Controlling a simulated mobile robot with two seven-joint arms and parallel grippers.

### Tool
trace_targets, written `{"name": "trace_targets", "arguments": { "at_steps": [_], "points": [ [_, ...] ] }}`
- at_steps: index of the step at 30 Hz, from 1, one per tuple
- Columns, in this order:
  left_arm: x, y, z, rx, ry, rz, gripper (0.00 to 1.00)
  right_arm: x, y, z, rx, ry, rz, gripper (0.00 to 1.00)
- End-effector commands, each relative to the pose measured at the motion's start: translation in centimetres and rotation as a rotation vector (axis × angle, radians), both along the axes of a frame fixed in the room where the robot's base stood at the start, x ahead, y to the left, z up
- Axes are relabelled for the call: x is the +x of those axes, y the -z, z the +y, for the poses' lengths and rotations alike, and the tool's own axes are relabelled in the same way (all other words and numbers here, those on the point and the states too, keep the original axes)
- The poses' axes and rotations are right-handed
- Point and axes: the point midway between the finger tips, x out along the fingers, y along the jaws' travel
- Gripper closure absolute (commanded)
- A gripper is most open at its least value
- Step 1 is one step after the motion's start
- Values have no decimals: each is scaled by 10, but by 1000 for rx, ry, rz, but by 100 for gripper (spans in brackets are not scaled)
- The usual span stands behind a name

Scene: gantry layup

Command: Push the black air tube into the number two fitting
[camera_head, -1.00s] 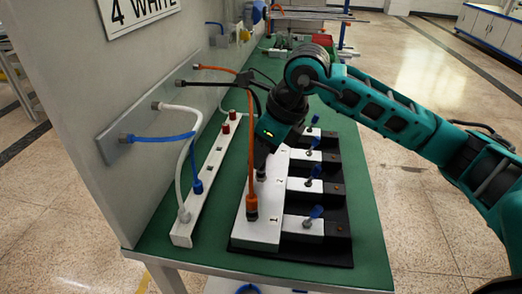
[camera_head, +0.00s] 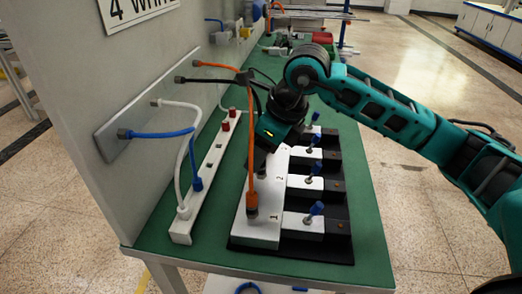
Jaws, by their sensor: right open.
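The black air tube (camera_head: 215,81) leaves the grey plate on the wall, passes a dark clip beside the orange tube and drops behind my right gripper. Its lower end is hidden there, so I cannot tell whether it sits in a fitting. The number two fitting (camera_head: 262,173) is a small grey stub on the white manifold block (camera_head: 262,226), beside the mark 2. My right gripper (camera_head: 264,150) points down over the block, just above and behind this fitting. It is open, though its fingers are small and partly hidden. My left gripper is out of view.
An orange tube (camera_head: 250,150) stands upright in the number one fitting, close in front of my gripper. Several blue-tipped valves (camera_head: 315,209) line the block's right side. White and blue tubes (camera_head: 193,150) run to a white rail (camera_head: 183,228) at the left. The green bench (camera_head: 366,200) is clear at right.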

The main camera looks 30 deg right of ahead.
Motion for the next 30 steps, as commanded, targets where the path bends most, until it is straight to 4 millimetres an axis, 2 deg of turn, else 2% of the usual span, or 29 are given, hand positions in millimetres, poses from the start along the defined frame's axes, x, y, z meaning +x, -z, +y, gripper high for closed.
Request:
{"name": "trace_targets", "arguments": {
  "at_steps": [2,3,12,18,23,30],
  "points": [
    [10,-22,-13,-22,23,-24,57,0,0,0,1,0,-1,51],
    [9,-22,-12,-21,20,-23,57,-2,-13,-3,-1,2,-6,51],
    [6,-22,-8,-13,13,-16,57,-24,-80,-20,-2,2,-5,51],
    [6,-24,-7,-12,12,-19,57,-34,-109,-28,0,-1,-2,51],
    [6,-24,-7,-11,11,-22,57,-38,-118,-30,-1,0,-1,51],
    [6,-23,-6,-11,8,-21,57,-39,-119,-31,0,0,0,51]
  ]
}}
